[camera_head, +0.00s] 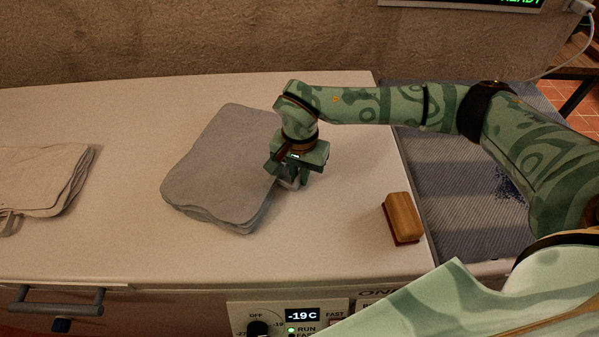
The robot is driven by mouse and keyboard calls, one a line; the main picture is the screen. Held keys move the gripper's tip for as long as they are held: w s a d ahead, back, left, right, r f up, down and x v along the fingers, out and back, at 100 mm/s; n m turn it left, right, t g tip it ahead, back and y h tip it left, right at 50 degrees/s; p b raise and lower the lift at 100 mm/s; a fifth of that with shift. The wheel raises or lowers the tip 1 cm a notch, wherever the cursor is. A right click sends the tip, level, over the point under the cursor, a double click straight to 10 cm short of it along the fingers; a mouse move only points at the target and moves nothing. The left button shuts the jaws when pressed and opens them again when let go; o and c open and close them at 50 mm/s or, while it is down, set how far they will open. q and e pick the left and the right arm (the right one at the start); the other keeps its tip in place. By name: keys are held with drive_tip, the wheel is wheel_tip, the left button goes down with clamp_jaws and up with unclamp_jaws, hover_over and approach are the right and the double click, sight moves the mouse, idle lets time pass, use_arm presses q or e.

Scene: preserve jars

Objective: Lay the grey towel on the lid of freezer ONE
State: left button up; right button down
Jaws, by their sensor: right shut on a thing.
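The grey towel (225,165) lies folded in layers on the white lid of freezer ONE (335,235), slightly turned. My right gripper (290,182) points down at the towel's right edge and is shut on it. The fingertips are partly hidden by the gripper body, close to the lid. The towel appears to rest flat on the lid. My left gripper is out of view.
A beige folded cloth (45,180) lies at the left of the lid. A wooden brush (402,217) sits near the lid's right front. A blue-grey ribbed surface (450,210) adjoins on the right. A control panel reading -19C (302,316) and a handle (55,300) are on the front.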

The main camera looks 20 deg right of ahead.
drive_tip(key=c, duration=1.5)
unclamp_jaws()
drive_tip(key=shift+f, duration=0.1)
wheel_tip(320, 180, up, 12)
drive_tip(key=p, duration=0.2)
